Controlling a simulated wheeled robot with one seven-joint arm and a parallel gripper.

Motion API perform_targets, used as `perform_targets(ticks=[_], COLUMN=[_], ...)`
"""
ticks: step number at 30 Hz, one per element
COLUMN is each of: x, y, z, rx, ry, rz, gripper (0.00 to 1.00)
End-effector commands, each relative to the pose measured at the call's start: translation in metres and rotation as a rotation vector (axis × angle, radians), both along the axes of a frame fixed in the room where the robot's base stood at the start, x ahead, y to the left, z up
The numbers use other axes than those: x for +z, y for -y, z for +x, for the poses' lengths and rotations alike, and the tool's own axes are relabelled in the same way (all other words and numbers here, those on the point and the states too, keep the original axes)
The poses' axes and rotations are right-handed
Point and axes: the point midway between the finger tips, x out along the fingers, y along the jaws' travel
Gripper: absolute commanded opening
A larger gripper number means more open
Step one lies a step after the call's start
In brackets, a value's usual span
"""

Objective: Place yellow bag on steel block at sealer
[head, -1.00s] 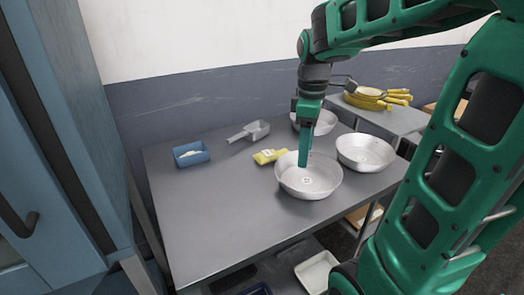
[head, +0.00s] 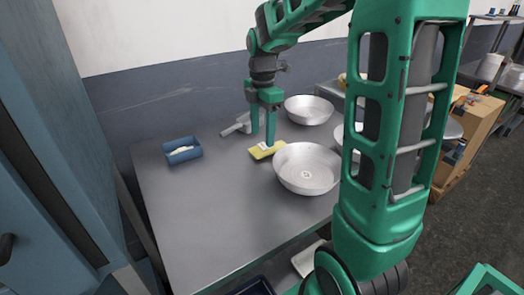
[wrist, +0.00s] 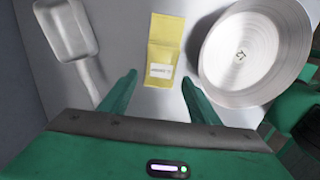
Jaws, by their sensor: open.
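The yellow bag (head: 262,152) lies flat on the grey table, with a white label on it. It also shows in the wrist view (wrist: 165,50), between and ahead of my fingertips. My gripper (head: 263,142) is open, its two fingers pointing down close above the bag. In the wrist view my gripper (wrist: 160,82) has nothing between its fingers but the label end of the bag and bare table. I cannot tell a steel block or a sealer in these views.
A metal pan (head: 306,170) stands close right of the bag. Another pan (head: 309,108) is behind, and a third is mostly hidden by my arm. A metal scoop (head: 240,126) lies left of the bag. A blue tray (head: 182,155) is farther left. The table's front left (head: 205,220) is clear.

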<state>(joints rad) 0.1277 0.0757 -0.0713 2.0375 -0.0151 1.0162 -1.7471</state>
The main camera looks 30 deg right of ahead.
Motion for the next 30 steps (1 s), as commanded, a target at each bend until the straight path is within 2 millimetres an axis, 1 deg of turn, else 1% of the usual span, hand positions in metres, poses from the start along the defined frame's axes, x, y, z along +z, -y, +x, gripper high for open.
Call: perform_targets(ticks=[2, 8, 12, 15, 21, 23, 24, 25, 27, 30], x=[-0.006, -0.033, -0.048, -0.052, -0.052, -0.052, -0.052, -0.052, -0.051, -0.051], y=[0.001, 0.008, 0.007, 0.007, 0.007, 0.007, 0.007, 0.007, 0.007, 0.007], z=[0.000, -0.001, -0.001, 0.000, 0.000, 0.000, 0.000, 0.000, 0.000, 0.000], rx=[-0.001, -0.001, 0.000, -0.001, -0.001, -0.001, -0.001, -0.001, -0.001, -0.001], ry=[-0.001, -0.003, -0.002, 0.000, 0.000, 0.000, 0.000, 0.000, 0.001, 0.001], rz=[0.000, 0.000, 0.000, 0.000, 0.000, 0.000, 0.000, 0.000, 0.000, 0.000], gripper=[0.56, 0.56, 0.56, 0.56, 0.56, 0.42, 0.32, 0.25, 0.18, 0.18])
